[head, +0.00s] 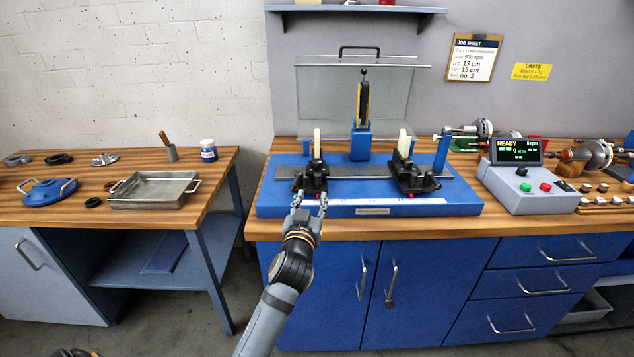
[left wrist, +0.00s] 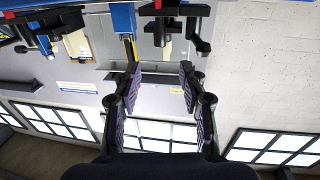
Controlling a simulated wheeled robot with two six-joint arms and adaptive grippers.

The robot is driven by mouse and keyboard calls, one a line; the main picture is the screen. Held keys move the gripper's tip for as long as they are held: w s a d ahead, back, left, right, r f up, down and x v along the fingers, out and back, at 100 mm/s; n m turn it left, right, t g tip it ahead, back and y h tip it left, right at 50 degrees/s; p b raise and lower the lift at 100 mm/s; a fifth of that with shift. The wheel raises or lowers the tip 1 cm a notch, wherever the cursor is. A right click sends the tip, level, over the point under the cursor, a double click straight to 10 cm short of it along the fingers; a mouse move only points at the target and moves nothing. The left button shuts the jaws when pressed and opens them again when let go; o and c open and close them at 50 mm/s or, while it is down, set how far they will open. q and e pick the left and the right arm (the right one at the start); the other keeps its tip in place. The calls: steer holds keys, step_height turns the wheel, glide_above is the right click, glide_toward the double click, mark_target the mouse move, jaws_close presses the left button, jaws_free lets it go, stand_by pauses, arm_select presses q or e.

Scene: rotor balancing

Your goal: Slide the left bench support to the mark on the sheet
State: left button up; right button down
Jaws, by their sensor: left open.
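The left bench support (head: 316,172), black with a pale upright plate, stands on the rail toward the left end of the blue balancing bench (head: 270,195). My left gripper (head: 309,206) is open just in front of its foot, with the fingertips at or very near it; contact cannot be told. In the left wrist view my left gripper (left wrist: 160,70) is open with nothing clearly between its fingers. The job sheet (head: 473,58) on the wall reads left 13 cm and right 15 cm. A pale scale strip (head: 430,201) runs along the bench front.
The right bench support (head: 412,170) stands on the same rail. A clear guard (head: 400,90) stands raised behind. A control box (head: 525,188) showing READY sits to the right. A metal tray (head: 150,190) is on the left table. The rail between the supports is clear.

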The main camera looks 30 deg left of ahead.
mark_target(317, 178)
arm_select(q)
steer(key=p+x, duration=0.1)
steer(key=x, duration=0.9)
steer(key=shift+w+a, duration=0.15)
steer(key=shift+w, duration=0.05)
jaws_close()
